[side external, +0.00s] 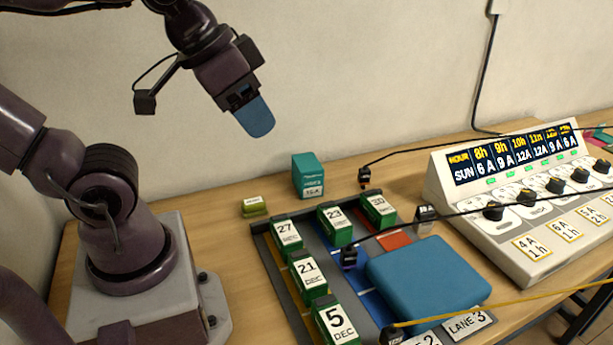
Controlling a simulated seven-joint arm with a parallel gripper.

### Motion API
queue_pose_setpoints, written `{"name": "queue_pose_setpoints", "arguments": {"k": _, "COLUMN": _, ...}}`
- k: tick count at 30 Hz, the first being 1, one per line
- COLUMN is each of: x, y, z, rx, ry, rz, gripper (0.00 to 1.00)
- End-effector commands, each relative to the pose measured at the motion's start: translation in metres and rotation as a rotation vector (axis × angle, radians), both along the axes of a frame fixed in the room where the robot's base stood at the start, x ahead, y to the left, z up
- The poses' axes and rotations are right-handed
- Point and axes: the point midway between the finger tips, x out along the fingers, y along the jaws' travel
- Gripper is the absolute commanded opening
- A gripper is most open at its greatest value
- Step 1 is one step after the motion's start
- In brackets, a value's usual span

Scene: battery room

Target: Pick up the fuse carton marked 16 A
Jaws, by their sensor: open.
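A blue fingertip points down and slightly right. The jaws are open, though seen nearly side-on, and nothing shows between them.
A small olive block (254,207) lies left of the carton. In front is a dark tray (273,262) with several green dated blocks and a large blue block (428,277). A charger panel (520,200) stands right. Black cables (430,143) cross above the table.

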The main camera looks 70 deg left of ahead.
Motion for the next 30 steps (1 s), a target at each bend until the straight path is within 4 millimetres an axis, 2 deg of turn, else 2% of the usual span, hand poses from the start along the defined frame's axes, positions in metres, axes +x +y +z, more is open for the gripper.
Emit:
{"name": "queue_pose_setpoints", "arguments": {"k": 1, "x": 0.0, "y": 0.0, "z": 0.0, "rx": 0.0, "ry": 0.0, "rz": 0.0, "gripper": 0.61}}
{"name": "queue_pose_setpoints", "arguments": {"k": 3, "x": 0.0, "y": 0.0, "z": 0.0, "rx": 0.0, "ry": 0.0, "rz": 0.0, "gripper": 0.77}}
{"name": "queue_pose_setpoints", "arguments": {"k": 6, "x": 0.0, "y": 0.0, "z": 0.0, "rx": 0.0, "ry": 0.0, "rz": 0.0, "gripper": 0.96}}
{"name": "queue_pose_setpoints", "arguments": {"k": 14, "x": 0.0, "y": -0.001, "z": 0.0, "rx": 0.001, "ry": 0.002, "rz": -0.003, "gripper": 0.96}}
{"name": "queue_pose_setpoints", "arguments": {"k": 17, "x": 0.003, "y": -0.002, "z": -0.009, "rx": 0.0, "ry": 0.047, "rz": -0.008, "gripper": 0.96}}
{"name": "queue_pose_setpoints", "arguments": {"k": 23, "x": 0.021, "y": 0.004, "z": -0.048, "rx": 0.04, "ry": 0.263, "rz": -0.032, "gripper": 0.96}}
{"name": "queue_pose_setpoints", "arguments": {"k": 30, "x": 0.053, "y": 0.039, "z": -0.104, "rx": 0.278, "ry": 0.559, "rz": -0.166, "gripper": 0.96}}
